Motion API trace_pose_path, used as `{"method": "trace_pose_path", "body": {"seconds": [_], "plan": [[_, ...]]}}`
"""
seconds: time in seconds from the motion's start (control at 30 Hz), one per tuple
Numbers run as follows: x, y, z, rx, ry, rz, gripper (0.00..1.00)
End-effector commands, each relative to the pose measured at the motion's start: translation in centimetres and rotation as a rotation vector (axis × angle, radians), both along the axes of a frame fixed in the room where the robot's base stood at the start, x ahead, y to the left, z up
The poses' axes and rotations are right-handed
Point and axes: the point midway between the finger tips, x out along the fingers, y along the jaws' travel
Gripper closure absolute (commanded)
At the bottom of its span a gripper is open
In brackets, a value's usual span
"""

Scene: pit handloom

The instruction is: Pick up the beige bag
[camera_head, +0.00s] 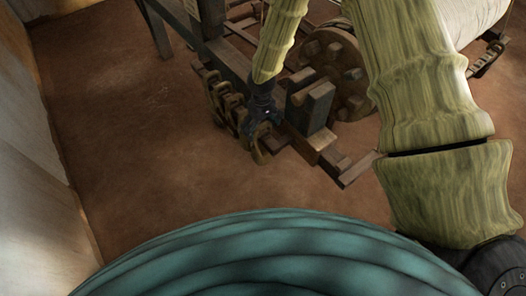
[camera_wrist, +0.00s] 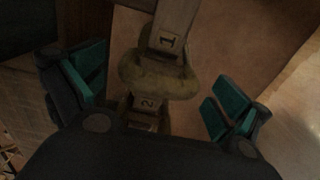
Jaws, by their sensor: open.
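In the wrist view, a lumpy olive-beige object, probably the beige bag (camera_wrist: 158,84), lies between the two fingers of my gripper (camera_wrist: 155,88). My gripper is open, with teal pads on both sides and a gap to the object on each side. A grey bar marked "1" (camera_wrist: 172,38) crosses above it, and a piece marked "2" (camera_wrist: 146,103) shows below it. In the head view, my dark gripper (camera_head: 262,118) is at a row of brownish hanging loops or bags (camera_head: 226,104) on the loom. Which one is between the fingers cannot be told there.
The wooden loom frame (camera_head: 225,55) has a wooden wheel (camera_head: 345,75) and blocks (camera_head: 312,108) right of my gripper. A pale cloth roll (camera_head: 455,25) is at the upper right. Reddish-brown floor (camera_head: 140,130) is clear at left, up to a pale wall (camera_head: 25,170).

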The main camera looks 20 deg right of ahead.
Motion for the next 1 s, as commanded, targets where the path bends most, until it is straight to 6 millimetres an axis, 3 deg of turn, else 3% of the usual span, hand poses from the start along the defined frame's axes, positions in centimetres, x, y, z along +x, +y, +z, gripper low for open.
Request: {"method": "trace_pose_path", "body": {"seconds": [0.27,0.7,1.0], "plan": [[-0.03,-0.01,-0.15,0.0,0.0,-0.001,0.02],[-0.03,-0.01,-0.14,0.0,0.0,-0.001,0.82],[0.1,0.01,0.1,0.001,-0.002,0.0,0.84]]}}
